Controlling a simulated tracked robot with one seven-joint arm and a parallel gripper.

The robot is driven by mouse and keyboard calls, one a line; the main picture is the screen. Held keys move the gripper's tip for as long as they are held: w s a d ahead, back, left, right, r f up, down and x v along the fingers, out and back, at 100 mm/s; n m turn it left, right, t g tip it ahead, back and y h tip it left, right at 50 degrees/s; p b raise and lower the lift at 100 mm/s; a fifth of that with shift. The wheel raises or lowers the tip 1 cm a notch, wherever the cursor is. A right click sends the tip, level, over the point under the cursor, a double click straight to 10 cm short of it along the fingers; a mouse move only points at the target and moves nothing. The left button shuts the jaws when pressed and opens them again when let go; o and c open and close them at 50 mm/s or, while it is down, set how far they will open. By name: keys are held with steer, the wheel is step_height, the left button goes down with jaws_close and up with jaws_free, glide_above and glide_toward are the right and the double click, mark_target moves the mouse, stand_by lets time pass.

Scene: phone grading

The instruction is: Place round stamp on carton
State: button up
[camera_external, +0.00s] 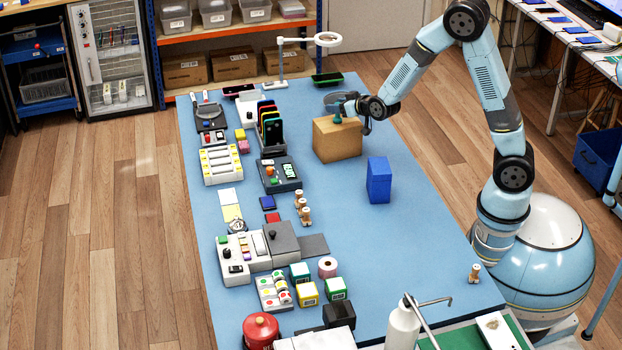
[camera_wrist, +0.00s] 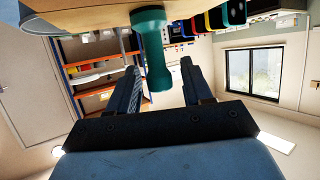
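The round stamp (camera_external: 337,119) is green and stands upright on top of the brown carton (camera_external: 337,143), near the back of the table. My gripper (camera_external: 346,108) is just above the carton's top, beside the stamp. In the wrist view, which is upside down, the stamp (camera_wrist: 153,45) rests against the tan carton surface (camera_wrist: 85,15). Its handle end lies between my spread fingers (camera_wrist: 159,72), with a gap visible on the right side.
A blue block (camera_external: 378,180) stands in front of the carton. Phones in a rack (camera_external: 271,140), trays and devices line the left side of the blue table (camera_external: 345,235). A magnifier lamp (camera_external: 328,40) stands behind. The table's middle right is clear.

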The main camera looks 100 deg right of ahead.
steer(key=shift+r, duration=0.15)
steer(key=v, duration=1.2)
steer(key=w+a+r+n+t+y, duration=0.1)
steer(key=w+a+r+n+y, duration=0.2)
steer(key=a, duration=0.8)
steer(key=a+r+n+t+y, duration=0.25)
steer(key=a+r+y, duration=0.25)
steer(key=a, duration=0.6)
steer(key=s+a+r+n+g+y, duration=0.1)
steer(key=s+a+r+n+g, duration=0.1)
steer(key=s+a, duration=0.5)
steer(key=s+a+r+n+g+y, duration=0.2)
steer(key=s+a+r+n+g, duration=0.1)
steer(key=s+a, duration=0.4)
steer(key=s+n, duration=0.1)
steer(key=s, duration=0.2)
steer(key=shift+a, duration=0.25)
